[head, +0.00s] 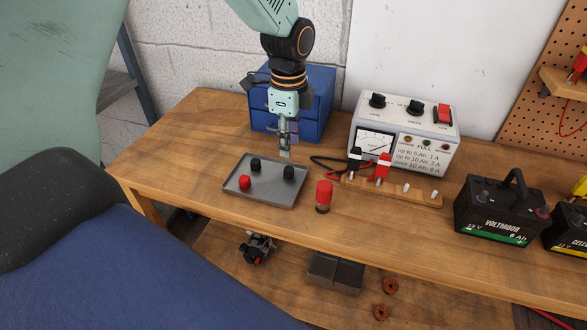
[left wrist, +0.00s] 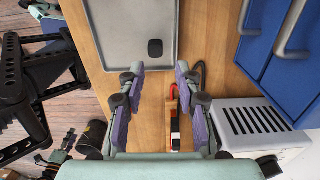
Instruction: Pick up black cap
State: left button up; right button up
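Two black caps, a left one (head: 255,165) and a right one (head: 289,172), stand on a shallow grey metal tray (head: 265,195) on the workbench, with a red cap (head: 244,182) near its left side. My left gripper (head: 285,153) hangs fingers-down near the tray's back right corner, above and behind the right black cap. In the left wrist view, the gripper (left wrist: 159,70) is open and empty, with one black cap (left wrist: 155,48) just beyond its fingertips and lined up with the gap. My right gripper is not in view.
A red cylinder (head: 323,196) stands right of the tray. Blue drawers (head: 318,110) stand behind. A power supply (head: 430,125) and a wooden strip with black (head: 354,160) and red (head: 383,168) clamps are to the right. The front bench edge is clear.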

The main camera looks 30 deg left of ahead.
aim_at(289, 169)
pick_arm(q)
jog(key=f, duration=0.7)
jog(key=shift+s+d, duration=0.1)
jog(key=shift+s, duration=0.2)
jog(key=shift+s+r, duration=0.1)
jog(key=shift+s, duration=0.05)
jog(key=shift+c, duration=0.2)
jog(key=c, duration=0.5)
